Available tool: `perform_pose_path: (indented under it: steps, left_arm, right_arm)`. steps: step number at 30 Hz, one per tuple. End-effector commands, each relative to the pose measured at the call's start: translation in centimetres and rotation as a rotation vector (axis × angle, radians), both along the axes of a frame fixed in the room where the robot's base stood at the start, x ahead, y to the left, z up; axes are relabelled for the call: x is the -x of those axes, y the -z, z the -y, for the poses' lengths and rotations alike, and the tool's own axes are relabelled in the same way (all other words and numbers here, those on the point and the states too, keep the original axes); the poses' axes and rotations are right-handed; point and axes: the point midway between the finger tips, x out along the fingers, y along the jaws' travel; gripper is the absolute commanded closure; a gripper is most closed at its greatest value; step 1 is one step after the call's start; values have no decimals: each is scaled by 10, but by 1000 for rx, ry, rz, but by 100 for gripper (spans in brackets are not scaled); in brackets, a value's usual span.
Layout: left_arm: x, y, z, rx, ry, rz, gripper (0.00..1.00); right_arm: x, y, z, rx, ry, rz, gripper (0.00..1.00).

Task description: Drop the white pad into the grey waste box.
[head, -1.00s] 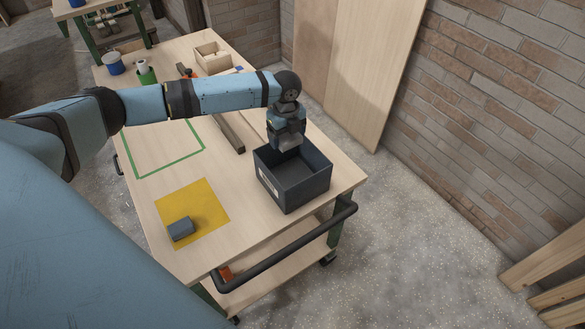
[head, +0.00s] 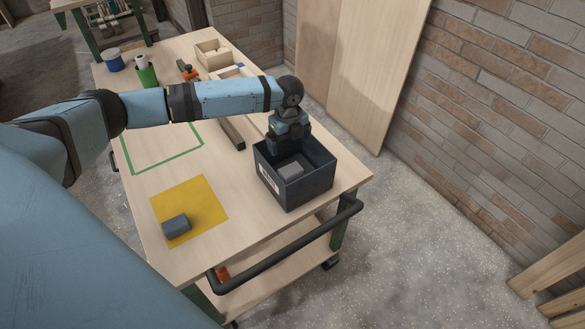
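The grey waste box (head: 312,187) is a dark, open-topped box with a white label, standing near the right end of the bench. The white pad (head: 291,170) looks like a pale grey block in shadow. It is inside the box, below my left gripper; whether it rests flat on the bottom is hard to tell. My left gripper (head: 288,146) points down over the back part of the box. Its dark fingers look apart, with the pad clear of them. My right gripper is not in view.
A dark grey block (head: 176,224) lies on a yellow square (head: 213,199) on the bench. A green outline (head: 166,165), a dark bar (head: 230,133), wooden trays (head: 212,54), a green cup (head: 145,75) and a blue-white spool (head: 114,61) are farther back. A black handle (head: 285,258) runs along the front edge.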

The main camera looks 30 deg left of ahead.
Motion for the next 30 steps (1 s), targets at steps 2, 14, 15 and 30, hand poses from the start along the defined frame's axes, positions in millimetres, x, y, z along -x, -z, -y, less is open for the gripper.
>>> perform_pose_path:
  steps: [2, 14, 15, 30]
  left_arm:
    - [0, 0, 0, 0, 0, 0, 0]
    - [-1, -65, 0, 0, 0, 3, 0]
    - [-1, -75, 0, 1, 0, 4, 0]
    - [0, -138, 0, 0, 0, 0, 0]
  right_arm:
    - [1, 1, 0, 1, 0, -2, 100]
    - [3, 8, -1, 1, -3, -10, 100]
    - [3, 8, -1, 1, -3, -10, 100]
    - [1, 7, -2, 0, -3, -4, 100]
